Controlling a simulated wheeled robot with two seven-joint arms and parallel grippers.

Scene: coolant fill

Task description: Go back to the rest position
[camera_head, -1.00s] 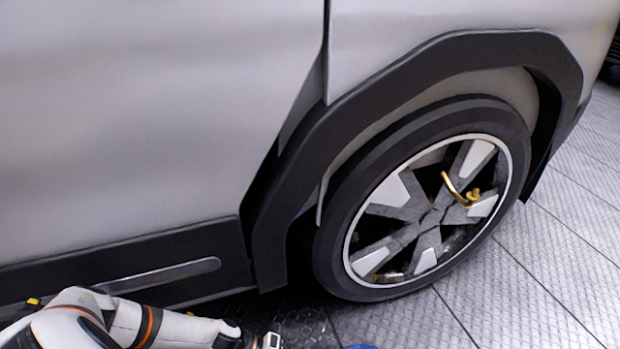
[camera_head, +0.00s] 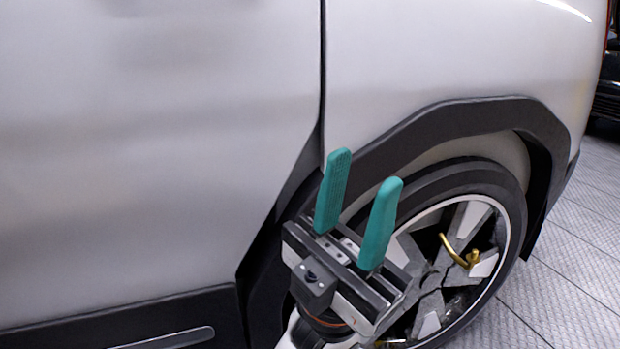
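My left gripper (camera_head: 360,212) stands in the lower middle of the head view, in front of the car's wheel arch and wheel. Its two teal fingers point up and are spread apart, with nothing between them. It hides the left part of the wheel (camera_head: 462,262). My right gripper is not in view.
The silver car (camera_head: 160,150) fills the left and middle of the view, with a dark lower sill (camera_head: 120,322). A brass-coloured bent piece (camera_head: 458,251) shows at the wheel. Grey tiled floor (camera_head: 575,240) is open at the right.

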